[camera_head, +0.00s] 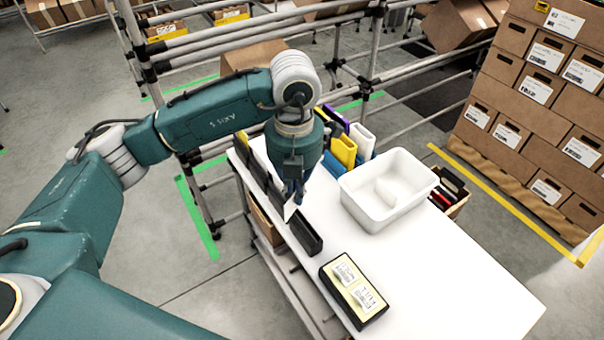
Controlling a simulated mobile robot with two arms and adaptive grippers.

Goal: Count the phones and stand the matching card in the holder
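My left gripper (297,192) points down over the left edge of the white table. Its fingers are dark and seen from behind, so their gap does not show. A small white card (289,211) shows right at the fingertips; whether it is gripped or stands behind them I cannot tell. A long black holder (305,238) runs along the table's left edge, partly hidden by the gripper. A black tray with a yellow top (352,290) lies near the front with two white printed pieces on it. I cannot make out any phone for certain. My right gripper is out of view.
A white bin (371,216) with a pale rounded object inside stands on the table (445,285). Yellow, white and blue upright files (344,151) stand behind it. A brown box (458,207) with dark and red items is at the right. The table's front right is clear.

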